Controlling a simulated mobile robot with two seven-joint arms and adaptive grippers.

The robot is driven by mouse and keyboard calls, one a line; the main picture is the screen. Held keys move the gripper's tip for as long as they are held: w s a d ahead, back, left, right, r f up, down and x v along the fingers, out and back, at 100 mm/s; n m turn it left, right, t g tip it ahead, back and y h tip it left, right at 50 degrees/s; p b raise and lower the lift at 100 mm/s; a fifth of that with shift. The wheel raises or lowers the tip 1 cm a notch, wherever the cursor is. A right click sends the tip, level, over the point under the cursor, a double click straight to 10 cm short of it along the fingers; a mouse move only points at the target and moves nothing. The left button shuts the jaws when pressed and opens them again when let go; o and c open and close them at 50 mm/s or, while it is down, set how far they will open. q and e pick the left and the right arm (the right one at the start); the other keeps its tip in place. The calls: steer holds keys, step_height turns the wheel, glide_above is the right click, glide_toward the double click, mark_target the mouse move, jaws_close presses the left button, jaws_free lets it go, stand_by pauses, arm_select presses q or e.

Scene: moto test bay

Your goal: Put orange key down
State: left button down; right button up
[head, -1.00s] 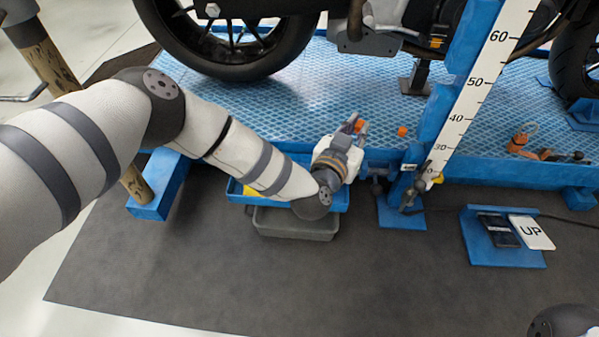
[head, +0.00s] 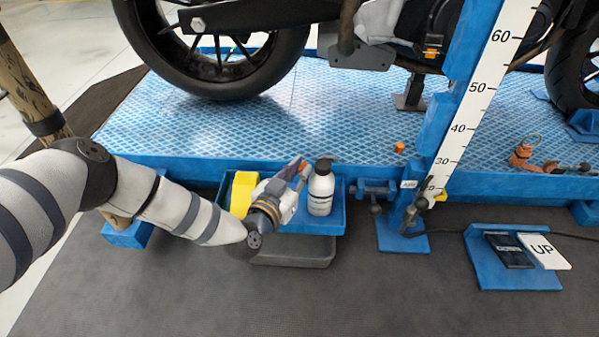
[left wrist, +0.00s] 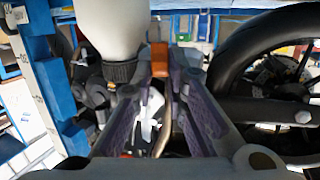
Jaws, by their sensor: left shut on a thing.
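My left gripper (head: 296,170) is shut on a small orange thing (head: 305,169), which I take to be the orange key. It also shows between the fingertips in the left wrist view (left wrist: 159,62). Its full shape is hidden by the fingers. The gripper is over the blue tray (head: 338,222) at the platform's front edge, just left of a white bottle (head: 321,190) with a dark cap. The bottle also looms close beside the fingers in the left wrist view (left wrist: 108,25). My right gripper is out of view.
A grey bin (head: 292,252) sits below. Another small orange piece (head: 400,147) lies on the blue platform (head: 200,130). Orange items (head: 521,156) lie farther right. A motorcycle wheel (head: 215,50) stands behind.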

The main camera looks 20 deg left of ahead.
arm_select(q)
steer(key=shift+f+b, duration=0.35)
steer(key=shift+f, duration=0.25)
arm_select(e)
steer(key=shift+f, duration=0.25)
arm_select(q)
steer(key=c, duration=1.9)
jaws_free()
steer(key=shift+r, duration=0.1)
steer(key=s+r+p, duration=0.1)
steer(key=s+p, duration=0.1)
steer(key=s, duration=0.2)
steer(key=s+a+r+p, duration=0.1)
steer(key=s+p, duration=0.1)
steer(key=s, duration=0.2)
steer(key=s+p, duration=0.2)
steer(key=s, duration=0.1)
steer(key=shift+s+a+r, duration=0.15)
steer(key=shift+s+r, duration=0.25)
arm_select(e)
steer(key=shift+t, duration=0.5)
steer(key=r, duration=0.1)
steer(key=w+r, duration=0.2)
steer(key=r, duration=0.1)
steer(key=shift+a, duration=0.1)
